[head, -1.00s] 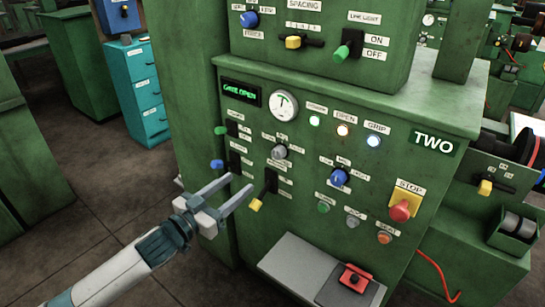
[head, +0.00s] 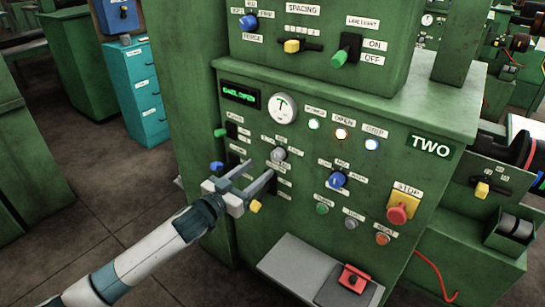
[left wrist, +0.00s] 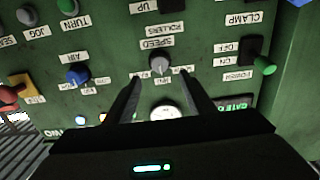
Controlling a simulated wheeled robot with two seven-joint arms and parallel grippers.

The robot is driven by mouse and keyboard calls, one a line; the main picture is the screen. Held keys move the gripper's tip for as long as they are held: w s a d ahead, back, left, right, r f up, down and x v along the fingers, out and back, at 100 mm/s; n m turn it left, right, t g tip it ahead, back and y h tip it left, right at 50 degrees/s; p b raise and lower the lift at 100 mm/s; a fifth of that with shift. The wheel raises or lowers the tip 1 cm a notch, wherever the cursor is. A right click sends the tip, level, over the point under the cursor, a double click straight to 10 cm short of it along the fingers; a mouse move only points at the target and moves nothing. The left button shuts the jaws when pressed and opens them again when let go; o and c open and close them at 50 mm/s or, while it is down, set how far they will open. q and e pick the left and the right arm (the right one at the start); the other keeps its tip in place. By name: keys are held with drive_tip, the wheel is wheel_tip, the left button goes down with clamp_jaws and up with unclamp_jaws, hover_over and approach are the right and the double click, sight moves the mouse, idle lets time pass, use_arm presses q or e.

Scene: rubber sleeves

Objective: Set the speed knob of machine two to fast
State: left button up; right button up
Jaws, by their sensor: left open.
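Machine two (head: 300,225) is a green cabinet with a "TWO" plate on its front. Its speed knob is a small grey round knob (head: 278,155) below the dial gauge, with small labels around it. In the left wrist view, the knob (left wrist: 160,65) shows under the upside-down word "SPEED", in line with the gap between my fingertips. I cannot tell which label its pointer marks. My left gripper (head: 259,171) is open and empty. Its fingertips are just short of the knob, at its lower left in the head view. My right gripper is out of view.
A yellow-tipped lever (head: 256,206) sits close below my left fingers. A blue knob (head: 337,180), several push buttons and a red stop button (head: 397,213) are to the right. A gauge (head: 281,108) is above. A grey ledge with a red switch (head: 352,278) juts out below.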

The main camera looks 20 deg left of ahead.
sight(275, 156)
use_arm(q)
drive_tip(key=p+x, duration=0.1)
drive_tip(key=x, duration=0.7)
drive_tip(key=shift+w+d, duration=0.1)
drive_tip(key=shift+w, duration=0.1)
drive_tip(key=c, duration=1)
